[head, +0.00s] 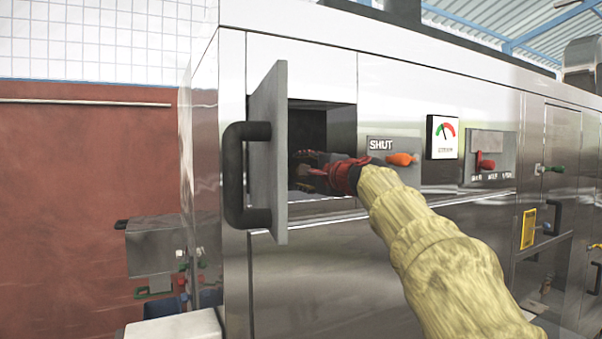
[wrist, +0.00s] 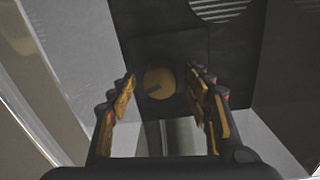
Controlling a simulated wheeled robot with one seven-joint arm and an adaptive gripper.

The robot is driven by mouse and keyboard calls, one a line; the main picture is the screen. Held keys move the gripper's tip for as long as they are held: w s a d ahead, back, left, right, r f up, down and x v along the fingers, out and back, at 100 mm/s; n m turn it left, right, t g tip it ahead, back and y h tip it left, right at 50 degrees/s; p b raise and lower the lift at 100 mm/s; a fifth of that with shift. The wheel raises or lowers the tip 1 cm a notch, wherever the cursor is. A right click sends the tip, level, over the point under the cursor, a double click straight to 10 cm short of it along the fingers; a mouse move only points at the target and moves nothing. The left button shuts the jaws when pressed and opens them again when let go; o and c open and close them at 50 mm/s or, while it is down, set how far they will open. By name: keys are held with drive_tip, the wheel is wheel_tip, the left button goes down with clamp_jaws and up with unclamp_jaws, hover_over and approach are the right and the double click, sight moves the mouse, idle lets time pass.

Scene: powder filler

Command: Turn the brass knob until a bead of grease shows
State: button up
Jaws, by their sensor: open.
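The brass knob (wrist: 159,83) is a round disc with a dark slot mark, on a dark plate in the wrist view. My gripper (wrist: 163,90) is open, with one finger to the left of the knob and one to the right. The fingers look apart from the knob, though the depth between them is hard to tell. No grease bead shows in the wrist view. In the head view my gripper (head: 318,172) is inside the open compartment (head: 322,118), and the knob is hidden there.
The compartment's door (head: 267,160), with a black handle (head: 234,175), stands open at the left. To the right are an orange handle (head: 401,159) beside a SHUT label, a dial gauge (head: 443,137) and a red lever (head: 485,163). The compartment walls are close around my gripper.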

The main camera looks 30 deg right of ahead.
drive_tip(key=s, duration=1)
drive_tip(key=shift+s+r, duration=0.15)
drive_tip(key=shift+s, duration=0.25)
drive_tip(key=shift+a, duration=0.1)
drive_tip(key=s+a+f+n+g+b, duration=0.1)
drive_tip(key=s+f+n+g, duration=0.15)
drive_tip(key=f, duration=0.85)
drive_tip(key=s+a+f+n+g+b, duration=0.1)
drive_tip(key=f+n+g, duration=0.25)
drive_tip(key=f, duration=0.65)
drive_tip(key=s+a+f+n+g+b, duration=0.2)
drive_tip(key=s+a+f+n+b, duration=0.2)
drive_tip(key=f, duration=1.4)
drive_tip(key=s+a+f+n+g+b, duration=0.2)
drive_tip(key=s+a+f+n+b, duration=0.3)
drive_tip(key=s+f+b, duration=0.8)
drive_tip(key=s+a+f+n+g+b, duration=0.2)
drive_tip(key=s+a+f+b, duration=0.6)
drive_tip(key=f, duration=1.5)
drive_tip(key=s+n, duration=0.2)
drive_tip(key=s, duration=0.1)
drive_tip(key=shift+s+a+f, duration=0.15)
drive_tip(key=shift+s+a, duration=0.1)
drive_tip(key=shift+a, duration=0.15)
